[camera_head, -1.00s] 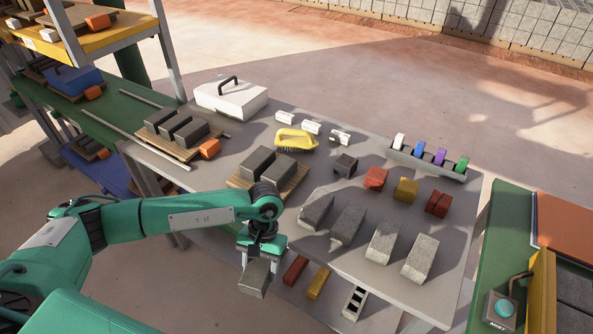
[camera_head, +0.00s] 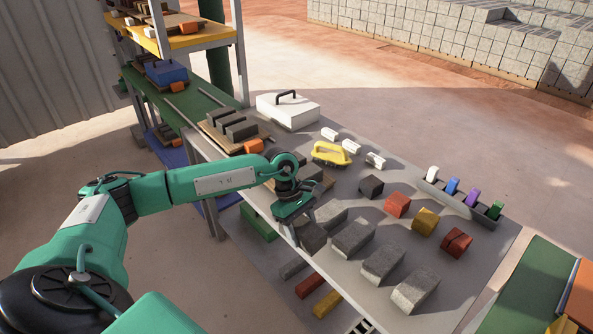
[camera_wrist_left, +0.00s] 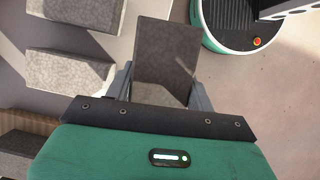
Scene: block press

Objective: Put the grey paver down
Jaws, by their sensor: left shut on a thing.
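My left gripper (camera_head: 298,220) is shut on the grey paver (camera_head: 313,239), a dark grey block hanging below it at the table's near left edge. In the left wrist view the paver (camera_wrist_left: 165,55) sits between the two fingers, beyond the dark gripper body. Whether its underside touches the table (camera_head: 330,268) cannot be told. My right gripper is not in view.
A yellow-handled tool (camera_head: 331,153), a dark cube (camera_head: 371,186) and coloured blocks (camera_head: 397,204) lie further back. Red (camera_head: 309,285) and yellow (camera_head: 327,303) bars lie lower, below the table's front edge.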

